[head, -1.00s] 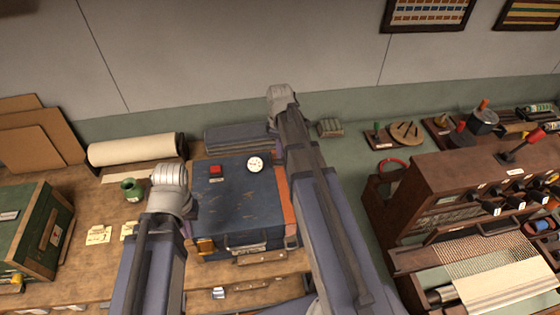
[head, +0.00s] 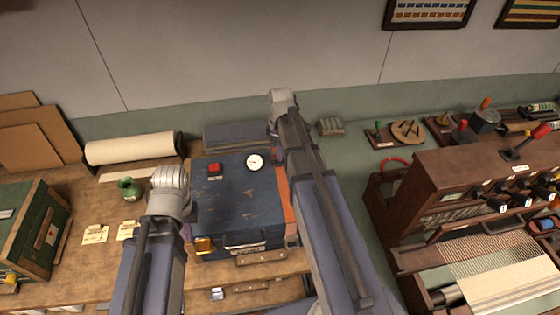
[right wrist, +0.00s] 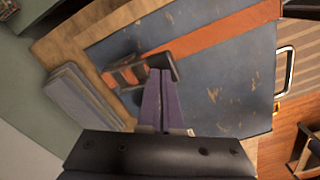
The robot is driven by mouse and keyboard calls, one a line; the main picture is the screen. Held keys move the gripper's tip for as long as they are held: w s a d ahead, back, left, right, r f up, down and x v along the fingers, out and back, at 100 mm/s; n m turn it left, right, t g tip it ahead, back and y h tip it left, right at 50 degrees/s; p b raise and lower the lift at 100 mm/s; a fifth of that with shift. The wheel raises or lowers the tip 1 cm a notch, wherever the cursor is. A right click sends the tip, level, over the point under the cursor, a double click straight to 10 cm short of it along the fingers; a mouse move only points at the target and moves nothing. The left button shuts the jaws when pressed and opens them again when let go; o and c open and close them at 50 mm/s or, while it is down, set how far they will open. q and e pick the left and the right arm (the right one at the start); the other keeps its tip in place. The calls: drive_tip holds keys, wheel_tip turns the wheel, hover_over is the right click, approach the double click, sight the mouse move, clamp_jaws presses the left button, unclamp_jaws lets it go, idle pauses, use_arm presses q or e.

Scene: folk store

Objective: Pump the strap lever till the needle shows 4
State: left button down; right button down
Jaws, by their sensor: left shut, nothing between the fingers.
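The blue case (head: 240,205) lies on the wooden bench with an orange strap (right wrist: 200,42) along its right side. A round white gauge (head: 255,162) sits on its top; its needle is too small to read. The dark strap lever (right wrist: 127,74) shows on the strap in the right wrist view. My right gripper (right wrist: 164,75) has its fingers close together at the lever; whether they grip it is unclear. In the head view my arm hides lever and fingers. My left gripper (head: 187,231) is shut and empty at the case's left side, mostly hidden by its wrist.
A red button (head: 214,168) is on the case's top left. A green box (head: 35,232) is further left. A wooden loom (head: 440,180) stands at the right.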

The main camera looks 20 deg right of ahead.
drive_tip(key=shift+s+f+b, duration=0.15)
drive_tip(key=shift+f+b, duration=1)
drive_tip(key=shift+f, duration=0.2)
drive_tip(key=shift+r, duration=0.2)
wheel_tip(320, 180, up, 9)
drive_tip(key=p, duration=0.9)
